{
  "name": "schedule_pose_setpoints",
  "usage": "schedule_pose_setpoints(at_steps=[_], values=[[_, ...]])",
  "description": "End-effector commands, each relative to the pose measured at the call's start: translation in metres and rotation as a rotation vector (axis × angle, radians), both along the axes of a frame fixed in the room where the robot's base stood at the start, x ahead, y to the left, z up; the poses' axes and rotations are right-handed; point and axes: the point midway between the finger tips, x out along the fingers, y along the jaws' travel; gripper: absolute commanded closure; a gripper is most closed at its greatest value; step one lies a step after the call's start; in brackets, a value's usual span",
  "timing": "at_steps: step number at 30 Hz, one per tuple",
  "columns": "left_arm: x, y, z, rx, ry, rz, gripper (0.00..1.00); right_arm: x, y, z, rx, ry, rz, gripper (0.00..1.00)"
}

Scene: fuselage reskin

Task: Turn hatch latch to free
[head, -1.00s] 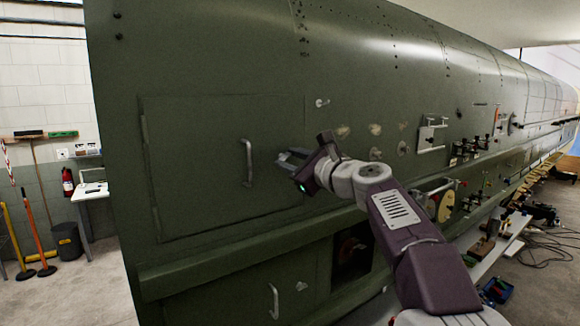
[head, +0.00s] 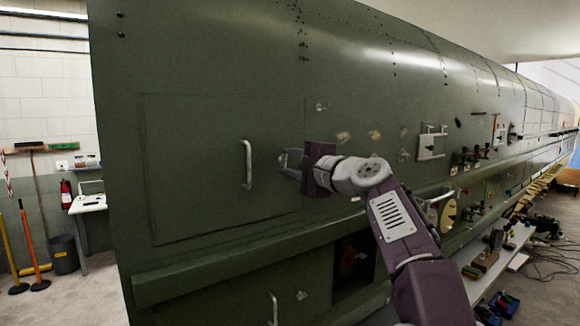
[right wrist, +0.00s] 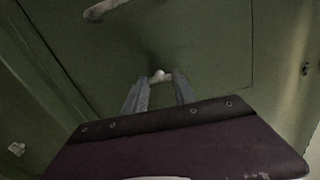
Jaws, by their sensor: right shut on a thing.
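The hatch (head: 200,200) is a large green rectangular panel in the fuselage side, lying flat in its frame as far as I can see. A pale bar handle (head: 246,164) stands upright on it. In the right wrist view the handle (right wrist: 104,10) shows at the top edge. My right gripper (head: 287,160) is at the hatch's right part, just right of the handle. In the right wrist view its two fingertips (right wrist: 160,80) close around a small pale latch knob (right wrist: 160,75). The fingers hide the latch in the head view, so its turn angle is unclear. My left gripper is out of view.
A small round fitting (head: 321,107) sits above right of my right gripper. A dark opening (head: 353,268) and a second handle (head: 272,308) lie below. Levers and brackets (head: 432,143) stick out farther right along the fuselage.

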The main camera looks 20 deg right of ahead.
Motion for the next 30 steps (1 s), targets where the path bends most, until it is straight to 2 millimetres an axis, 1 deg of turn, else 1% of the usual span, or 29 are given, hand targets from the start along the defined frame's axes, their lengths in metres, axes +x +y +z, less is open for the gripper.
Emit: schedule_pose_setpoints(at_steps=[9,25,26,27,28,30], values=[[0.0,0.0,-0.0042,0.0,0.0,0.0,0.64,0.0003,0.0002,-0.001,-0.1,-0.035,0.001,1.0],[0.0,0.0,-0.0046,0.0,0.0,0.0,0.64,0.0004,0.0003,-0.0013,-0.12,-0.041,0.001,1.0],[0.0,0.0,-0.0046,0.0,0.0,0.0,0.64,0.0004,0.0003,-0.0014,-0.12,-0.041,0.001,0.65],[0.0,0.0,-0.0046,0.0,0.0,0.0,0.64,0.0004,0.0003,-0.0014,-0.119,-0.04,0.001,0.53],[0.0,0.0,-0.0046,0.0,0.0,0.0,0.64,0.0004,0.0003,-0.0013,-0.119,-0.04,0.001,0.45],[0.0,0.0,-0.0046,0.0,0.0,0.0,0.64,0.0004,0.0003,-0.0012,-0.119,-0.04,0.001,0.45]])
